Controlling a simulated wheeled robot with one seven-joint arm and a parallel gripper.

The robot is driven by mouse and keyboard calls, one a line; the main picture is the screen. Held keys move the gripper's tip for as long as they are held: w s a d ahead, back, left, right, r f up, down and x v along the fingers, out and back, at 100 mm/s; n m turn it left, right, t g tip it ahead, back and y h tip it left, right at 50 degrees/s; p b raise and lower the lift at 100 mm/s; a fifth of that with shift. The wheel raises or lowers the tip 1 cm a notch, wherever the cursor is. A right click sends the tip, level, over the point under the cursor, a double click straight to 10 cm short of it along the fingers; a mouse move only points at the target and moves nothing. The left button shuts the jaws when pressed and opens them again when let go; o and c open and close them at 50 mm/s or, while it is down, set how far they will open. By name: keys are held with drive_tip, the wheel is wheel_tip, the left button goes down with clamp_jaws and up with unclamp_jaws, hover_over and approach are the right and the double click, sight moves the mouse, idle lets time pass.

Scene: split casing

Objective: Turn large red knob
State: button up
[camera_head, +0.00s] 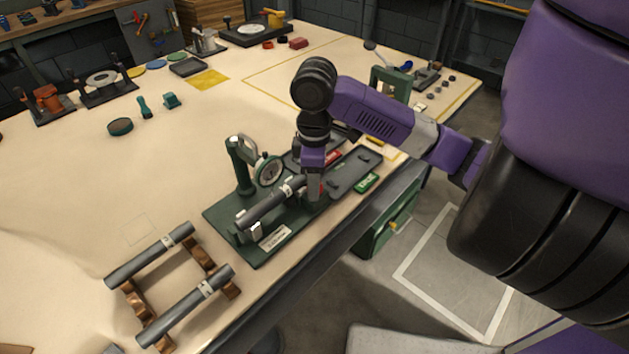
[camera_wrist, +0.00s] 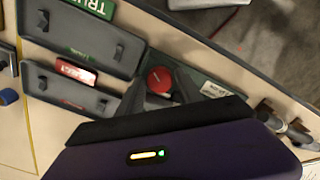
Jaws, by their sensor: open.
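The large red knob (camera_wrist: 160,79) shows as a round red cap in the wrist view, on the green fixture plate. My gripper (camera_wrist: 158,85) is open, with a dark finger on the left and one on the right of the knob. I cannot tell whether the fingers touch it. In the head view my gripper (camera_head: 312,185) points down over the plate (camera_head: 226,216), at the end of a grey cylinder (camera_head: 268,207) lying in the fixture. The knob is mostly hidden there by my gripper.
A dial gauge on a green stand (camera_head: 240,165) rises left of my gripper. Dark trays with a red label (camera_wrist: 75,72) and a green label (camera_wrist: 92,6) lie beside the fixture. More grey cylinders (camera_head: 150,255) rest on a brown rack (camera_head: 140,308). The table's edge is close.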

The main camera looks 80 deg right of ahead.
clamp_jaws()
drive_tip(key=shift+m, duration=0.5)
unclamp_jaws()
drive_tip(key=shift+r, duration=0.15)
wheel_tip(320, 180, up, 8)
drive_tip(key=shift+f+p, duration=0.2)
drive_tip(key=shift+p, duration=0.8)
